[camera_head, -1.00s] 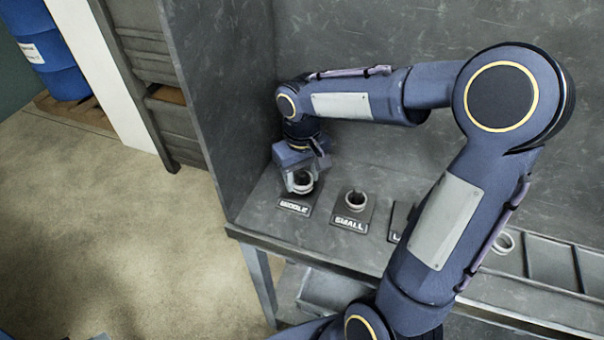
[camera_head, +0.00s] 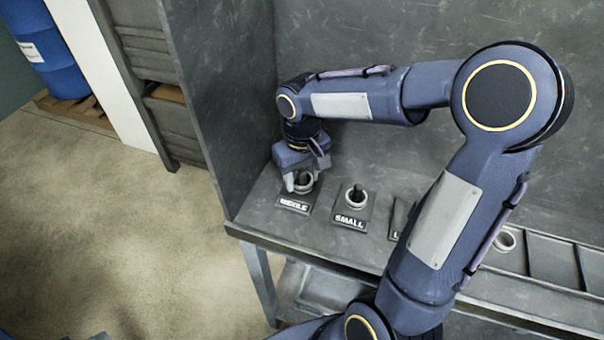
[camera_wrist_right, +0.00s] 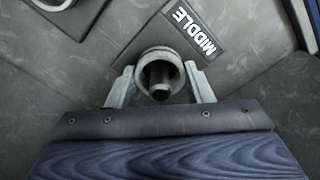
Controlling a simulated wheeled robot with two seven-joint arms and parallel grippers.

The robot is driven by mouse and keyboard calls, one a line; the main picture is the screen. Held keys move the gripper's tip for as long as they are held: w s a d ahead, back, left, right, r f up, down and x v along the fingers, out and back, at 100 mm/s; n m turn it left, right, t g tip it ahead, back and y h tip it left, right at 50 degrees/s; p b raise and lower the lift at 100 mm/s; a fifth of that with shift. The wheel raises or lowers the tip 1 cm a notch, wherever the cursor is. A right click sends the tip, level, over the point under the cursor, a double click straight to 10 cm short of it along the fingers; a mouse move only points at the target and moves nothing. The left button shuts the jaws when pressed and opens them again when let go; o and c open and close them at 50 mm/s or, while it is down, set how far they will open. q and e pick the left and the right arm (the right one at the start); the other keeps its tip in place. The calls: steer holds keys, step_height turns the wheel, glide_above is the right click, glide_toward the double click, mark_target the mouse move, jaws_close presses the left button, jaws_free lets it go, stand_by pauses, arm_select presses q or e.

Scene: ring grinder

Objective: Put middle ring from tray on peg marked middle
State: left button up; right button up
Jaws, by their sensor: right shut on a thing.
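The middle ring (camera_wrist_right: 159,60), a grey metal ring, is around the dark peg (camera_wrist_right: 159,82) on the plate marked MIDDLE (camera_wrist_right: 195,35). My right gripper (camera_wrist_right: 160,85) is shut on this ring, with one finger on each side of it. In the head view the right gripper (camera_head: 303,180) is at the ring (camera_head: 304,182), over the plate marked MIDDLE (camera_head: 294,205). Whether the ring rests fully on its plate cannot be told. My left gripper is not in view.
The plate marked SMALL (camera_head: 349,220) holds a ring (camera_head: 356,197) around its peg. A third plate (camera_head: 396,225) is mostly hidden by my right arm. A grey wall (camera_head: 225,90) stands close on the left.

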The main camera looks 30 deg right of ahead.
steer(key=shift+f, duration=0.2)
steer(key=o, duration=0.8)
steer(key=shift+r, duration=0.15)
step_height(320, 180, up, 11)
steer(key=p, duration=0.9)
